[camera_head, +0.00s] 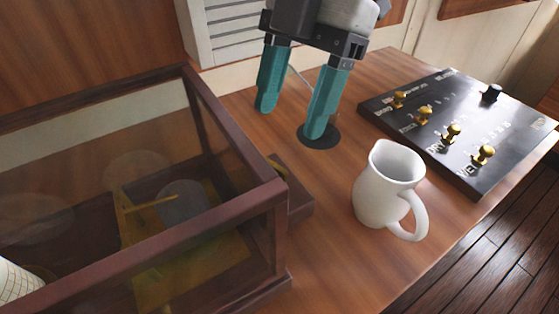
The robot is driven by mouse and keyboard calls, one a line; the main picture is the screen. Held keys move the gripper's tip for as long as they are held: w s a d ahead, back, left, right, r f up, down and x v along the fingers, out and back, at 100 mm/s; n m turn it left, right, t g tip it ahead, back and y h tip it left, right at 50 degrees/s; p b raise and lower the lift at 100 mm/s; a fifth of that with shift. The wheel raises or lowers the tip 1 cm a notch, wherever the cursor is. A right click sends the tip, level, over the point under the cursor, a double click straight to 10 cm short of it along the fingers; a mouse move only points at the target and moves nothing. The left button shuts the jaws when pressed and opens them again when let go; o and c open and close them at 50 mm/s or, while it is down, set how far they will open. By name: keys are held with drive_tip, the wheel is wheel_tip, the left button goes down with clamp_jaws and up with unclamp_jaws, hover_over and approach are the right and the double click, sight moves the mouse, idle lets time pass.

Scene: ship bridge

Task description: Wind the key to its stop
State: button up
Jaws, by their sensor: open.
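My gripper (290,122) is open and empty, with two teal fingers pointing down over the wooden table. Its right fingertip overlaps a dark round disc on the tabletop (331,141); I cannot tell whether they touch. A glass case with a dark wooden frame (235,214) stands at the left. Inside it are brass parts (150,205) and a grey drum-like shape (183,201), dimmed by the glass. No key shows clearly.
A white mug (381,192) stands right of the case, its handle toward the front right. A black panel with brass knobs and one black knob (450,120) lies at the right, near the table edge. Bare wood (335,240) lies between case and mug.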

sight(275, 164)
drive_tip(key=b+x, duration=0.2)
drive_tip(key=x, duration=0.5)
drive_tip(key=shift+s+f, duration=0.15)
drive_tip(key=shift+f, duration=0.1)
drive_tip(key=c, duration=0.9)
